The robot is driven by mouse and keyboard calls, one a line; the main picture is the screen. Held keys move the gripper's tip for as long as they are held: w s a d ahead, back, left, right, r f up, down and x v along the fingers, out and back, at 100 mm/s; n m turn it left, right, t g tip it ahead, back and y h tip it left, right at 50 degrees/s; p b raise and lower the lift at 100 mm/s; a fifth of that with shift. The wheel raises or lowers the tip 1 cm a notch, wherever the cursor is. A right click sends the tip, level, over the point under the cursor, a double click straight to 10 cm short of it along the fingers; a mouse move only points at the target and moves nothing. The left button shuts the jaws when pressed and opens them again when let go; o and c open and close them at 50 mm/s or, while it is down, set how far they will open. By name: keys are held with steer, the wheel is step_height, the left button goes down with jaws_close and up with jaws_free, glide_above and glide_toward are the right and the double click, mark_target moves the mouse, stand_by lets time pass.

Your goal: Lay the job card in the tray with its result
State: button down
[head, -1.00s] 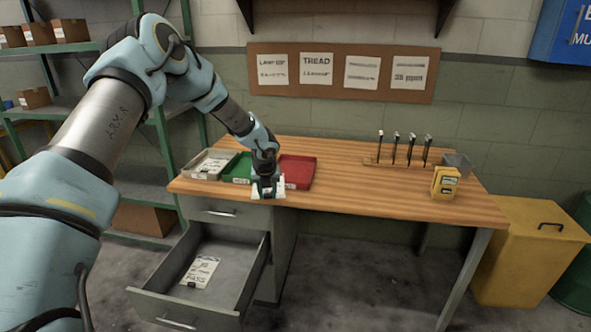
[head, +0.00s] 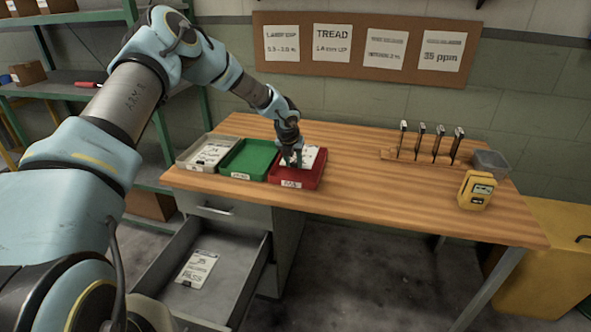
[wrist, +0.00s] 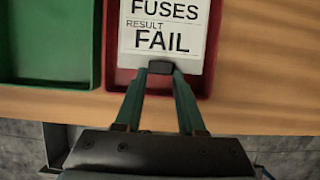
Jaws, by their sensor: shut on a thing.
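My gripper (head: 291,164) is shut on the near edge of a white job card (head: 307,155), at or just above the red tray (head: 316,179). In the wrist view the card (wrist: 163,38) reads "FUSES, RESULT FAIL", and my fingertips (wrist: 160,68) grip its lower edge by a dark tab. The card lies within the red tray's outline (wrist: 112,76). I cannot tell if it touches the tray floor. The green tray (head: 247,158) is empty, left of the red one. A grey tray (head: 181,161) at far left holds a white card (head: 211,154).
An open drawer (head: 165,292) below the trays holds another card (head: 197,268) that reads "PASS". A yellow meter (head: 476,190) and a rack with upright dark tools (head: 422,160) stand on the right of the bench (head: 370,180). The bench middle is clear.

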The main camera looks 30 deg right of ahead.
steer(key=shift+f+p, duration=0.65)
steer(key=shift+f, duration=1.9)
steer(key=shift+f, duration=0.1)
steer(key=c, duration=0.5)
jaws_free()
